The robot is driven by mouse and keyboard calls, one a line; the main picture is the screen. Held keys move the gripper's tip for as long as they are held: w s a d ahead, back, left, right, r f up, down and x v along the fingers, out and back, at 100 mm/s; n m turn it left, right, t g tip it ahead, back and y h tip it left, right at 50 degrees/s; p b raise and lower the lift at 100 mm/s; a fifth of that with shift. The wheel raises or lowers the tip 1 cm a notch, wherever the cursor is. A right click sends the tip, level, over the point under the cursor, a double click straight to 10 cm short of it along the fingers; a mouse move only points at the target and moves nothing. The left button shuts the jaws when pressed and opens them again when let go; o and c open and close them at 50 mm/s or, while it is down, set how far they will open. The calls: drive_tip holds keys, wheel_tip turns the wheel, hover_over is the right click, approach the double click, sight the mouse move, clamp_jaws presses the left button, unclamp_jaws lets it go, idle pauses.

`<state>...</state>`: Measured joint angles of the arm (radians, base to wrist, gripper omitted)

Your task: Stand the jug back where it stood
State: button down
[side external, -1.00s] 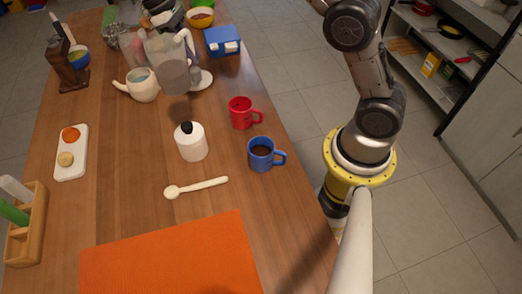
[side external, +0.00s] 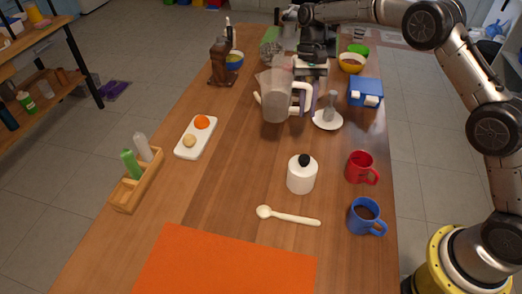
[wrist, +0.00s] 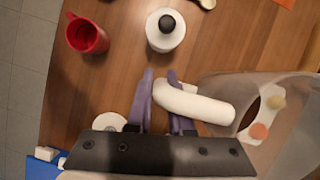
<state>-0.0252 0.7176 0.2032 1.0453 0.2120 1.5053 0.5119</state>
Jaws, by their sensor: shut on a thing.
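The jug (side external: 275,98) is see-through grey with a white handle (side external: 303,98). It looks roughly upright at the far part of the table. My gripper (side external: 312,88) is shut on the handle. In the wrist view, the purple fingers (wrist: 160,88) are on either side of the white handle (wrist: 205,106), and the jug's grey body (wrist: 225,88) extends to the right. I cannot tell whether the jug's base touches the table.
A white saucer (side external: 318,122) with a grey upright thing stands right of the jug, near a blue box (side external: 366,92). A white bottle (side external: 301,176), red mug (side external: 360,168) and blue mug (side external: 364,217) stand nearer. Wood left of the bottle is clear.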

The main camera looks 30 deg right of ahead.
drive_tip(key=a+f+m, duration=0.1)
drive_tip(key=f, duration=0.2)
drive_tip(key=w+a+f+m+t, duration=0.1)
drive_tip(key=a+f+m, duration=0.1)
drive_tip(key=f, duration=0.2)
drive_tip(key=a+f+m+y, duration=0.1)
drive_tip(key=a+f+m, duration=0.1)
drive_tip(key=f, duration=0.2)
drive_tip(key=shift+w+a+f, duration=0.15)
drive_tip(key=shift+w+a, duration=0.05)
drive_tip(key=shift+w, duration=0.2)
drive_tip(key=shift+f, duration=2.35)
drive_tip(key=shift+f, duration=0.1)
drive_tip(key=c, duration=0.8)
unclamp_jaws()
drive_tip(key=shift+f, duration=0.1)
